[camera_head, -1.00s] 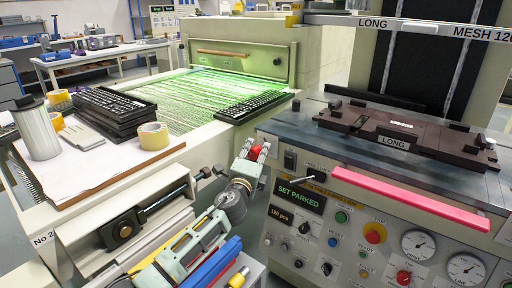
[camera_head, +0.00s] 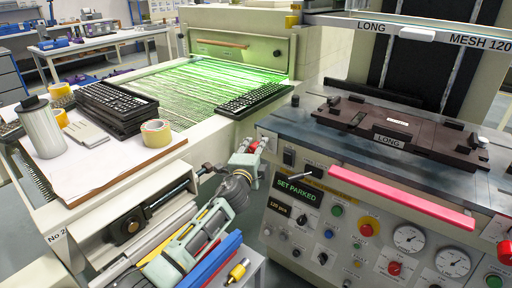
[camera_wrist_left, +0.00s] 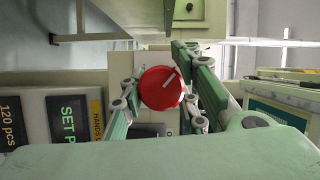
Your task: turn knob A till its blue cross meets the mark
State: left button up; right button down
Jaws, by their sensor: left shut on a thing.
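My left gripper (camera_head: 255,150) is at the left end of the machine's front, beside the control panel (camera_head: 345,215). Its two fingers are shut on a round red knob (camera_wrist_left: 161,88), one on each side. In the left wrist view the knob faces me, with a pale line running from near its middle to its upper right edge. I see no blue cross on it, and I cannot make out a letter or mark beside it. In the head view the fingers mostly hide the knob. My right gripper is not in view.
A pink bar (camera_head: 400,198) runs along the panel's top edge. Left of the gripper is a bench with a metal cylinder (camera_head: 42,130), a tape roll (camera_head: 156,133) and black key trays (camera_head: 115,108). A dark LONG fixture (camera_head: 400,130) lies on the machine top.

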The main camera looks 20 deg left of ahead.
pick_arm(q)
jog(key=shift+f, duration=0.45)
jog(key=o, duration=1)
jog(key=shift+c, duration=0.2)
jog(key=shift+o, duration=0.7)
jog(key=shift+r, duration=0.2)
jog(key=shift+s+r, duration=0.1)
jog(key=s, duration=1.1)
jog(key=shift+s+d+r, duration=0.2)
jog(key=shift+s+d, duration=0.05)
jog(key=shift+s, duration=0.15)
